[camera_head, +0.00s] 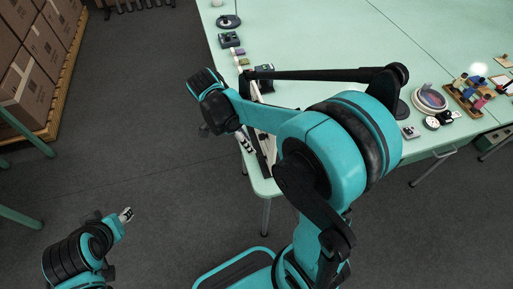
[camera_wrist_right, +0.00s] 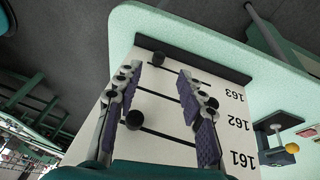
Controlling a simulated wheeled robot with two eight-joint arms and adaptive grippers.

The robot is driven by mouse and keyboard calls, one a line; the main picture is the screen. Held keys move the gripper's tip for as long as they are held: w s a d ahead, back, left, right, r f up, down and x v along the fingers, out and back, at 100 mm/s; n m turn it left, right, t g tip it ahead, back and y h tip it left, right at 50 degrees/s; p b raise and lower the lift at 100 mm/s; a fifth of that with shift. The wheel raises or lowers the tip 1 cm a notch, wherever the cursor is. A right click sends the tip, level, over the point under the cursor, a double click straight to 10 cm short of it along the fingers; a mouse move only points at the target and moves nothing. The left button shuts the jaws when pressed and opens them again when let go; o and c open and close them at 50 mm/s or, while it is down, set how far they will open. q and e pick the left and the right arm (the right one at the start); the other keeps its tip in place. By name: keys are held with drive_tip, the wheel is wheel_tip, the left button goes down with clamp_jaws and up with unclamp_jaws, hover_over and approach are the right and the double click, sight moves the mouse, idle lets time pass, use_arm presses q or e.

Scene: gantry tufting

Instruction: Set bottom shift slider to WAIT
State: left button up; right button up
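A white panel (camera_wrist_right: 165,82) with black slots and round black knobs fills the middle of the right wrist view. Its numbers 163, 162 and 161 appear upside down at the right. No WAIT label is readable. My right gripper (camera_wrist_right: 160,80) is open over the panel, fingers apart; contact with a knob cannot be told. It also shows in the head view (camera_head: 245,143). My left gripper (camera_head: 126,214) is over the floor, away from the table.
The panel lies at the near left edge of a pale green table (camera_head: 310,40). A small device with a yellow knob (camera_wrist_right: 291,148) stands beside it. Small dark devices (camera_head: 229,40) line the left edge. Cardboard boxes (camera_head: 30,80) stand at far left.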

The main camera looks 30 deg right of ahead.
sight(262, 158)
drive_tip(key=shift+m, duration=0.5)
drive_tip(key=b+x, duration=0.3)
drive_tip(key=x, duration=0.5)
drive_tip(key=shift+d, duration=0.15)
drive_tip(key=shift+c, duration=0.2)
clamp_jaws()
